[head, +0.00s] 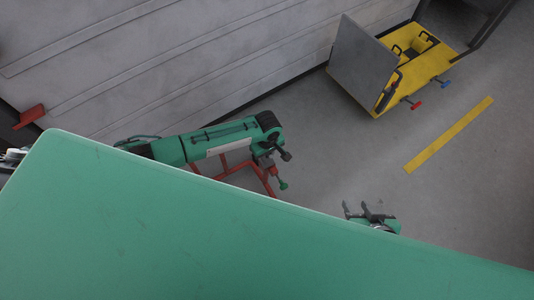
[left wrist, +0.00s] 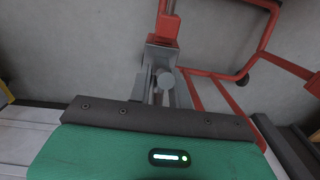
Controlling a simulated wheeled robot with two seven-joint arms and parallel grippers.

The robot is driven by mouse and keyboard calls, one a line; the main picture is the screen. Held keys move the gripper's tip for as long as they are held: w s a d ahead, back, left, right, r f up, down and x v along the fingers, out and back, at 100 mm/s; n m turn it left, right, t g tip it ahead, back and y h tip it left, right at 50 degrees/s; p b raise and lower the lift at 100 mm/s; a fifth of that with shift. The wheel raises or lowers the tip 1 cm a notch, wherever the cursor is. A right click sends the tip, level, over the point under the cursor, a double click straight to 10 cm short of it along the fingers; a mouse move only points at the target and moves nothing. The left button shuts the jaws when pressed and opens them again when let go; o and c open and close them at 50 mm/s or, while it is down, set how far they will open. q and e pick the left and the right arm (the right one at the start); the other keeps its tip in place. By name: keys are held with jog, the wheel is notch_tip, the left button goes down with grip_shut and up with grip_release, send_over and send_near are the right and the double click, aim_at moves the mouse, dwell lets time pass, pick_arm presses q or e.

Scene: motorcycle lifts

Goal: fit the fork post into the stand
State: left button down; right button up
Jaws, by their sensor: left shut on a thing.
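The red tubular stand (head: 228,170) is on the floor, partly behind my left arm in the head view. Its red tubes (left wrist: 240,75) also show at the right of the left wrist view. My left gripper (head: 272,155) is at the stand's right end. In the left wrist view my left gripper (left wrist: 163,85) is shut on a small grey round-ended piece (left wrist: 167,79), which looks like the fork post. A red upright (left wrist: 164,25) is just beyond the fingertips; I cannot tell whether the post touches or enters it. My right gripper (head: 368,212) is open and empty, low over the floor.
A yellow cart (head: 425,55) with a grey panel (head: 360,62) stands at the upper right by the wall. A yellow floor line (head: 448,135) runs below it. The floor between the cart and my right gripper is clear. My green body hides the lower left.

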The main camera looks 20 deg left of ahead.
pick_arm(q)
jog(key=c, duration=1.2)
grip_release()
notch_tip(320, 180, up, 14)
jog(key=p, duration=0.3)
jog(key=shift+p, duration=0.35)
jog(key=shift+f, duration=0.1)
